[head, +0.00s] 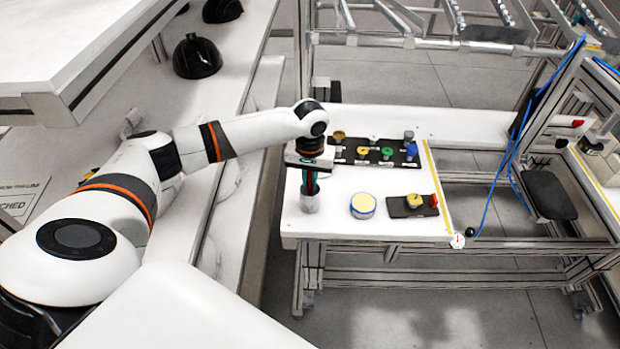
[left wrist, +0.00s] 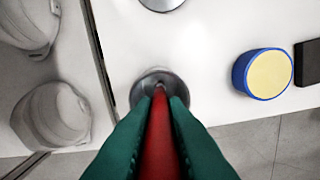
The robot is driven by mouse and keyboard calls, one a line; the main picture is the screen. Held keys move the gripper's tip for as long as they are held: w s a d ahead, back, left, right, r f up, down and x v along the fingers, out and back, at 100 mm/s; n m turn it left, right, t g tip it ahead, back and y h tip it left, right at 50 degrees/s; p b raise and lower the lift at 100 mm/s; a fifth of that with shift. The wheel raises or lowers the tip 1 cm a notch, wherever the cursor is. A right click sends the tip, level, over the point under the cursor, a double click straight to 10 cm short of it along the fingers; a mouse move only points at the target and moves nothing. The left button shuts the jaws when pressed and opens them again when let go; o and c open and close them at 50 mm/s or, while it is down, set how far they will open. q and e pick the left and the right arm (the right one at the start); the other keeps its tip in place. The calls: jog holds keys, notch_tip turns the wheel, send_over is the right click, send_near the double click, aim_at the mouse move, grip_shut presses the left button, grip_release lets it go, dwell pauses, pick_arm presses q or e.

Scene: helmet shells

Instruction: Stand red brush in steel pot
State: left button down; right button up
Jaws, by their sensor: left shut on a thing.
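The steel pot (head: 310,204) stands near the left edge of the white table. My left gripper (head: 310,186) is directly above it, pointing down, with its fingers close to the rim. In the left wrist view the green fingers of the left gripper (left wrist: 158,128) are shut on the red brush (left wrist: 160,145). The brush's far end lines up with the mouth of the steel pot (left wrist: 149,82). I cannot tell how deep the brush reaches into the pot. In the head view the fingers mostly hide the brush. My right gripper is not in view.
A round tin with a yellow top and blue rim (head: 363,205) stands right of the pot. A black tray (head: 372,142) with coloured knobs lies behind. Dark helmet shells (head: 197,58) sit on the left bench. White table between is clear.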

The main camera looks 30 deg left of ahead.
pick_arm(q)
jog(key=shift+f, duration=0.35)
jog(key=shift+f, duration=0.1)
jog(key=c, duration=1.5)
grip_release()
jog(key=shift+o, duration=0.2)
notch_tip(320, 180, up, 11)
jog(key=shift+f+b, duration=0.1)
jog(key=shift+b, duration=0.95)
jog(key=shift+r, duration=0.75)
jog(key=shift+s+f, duration=0.1)
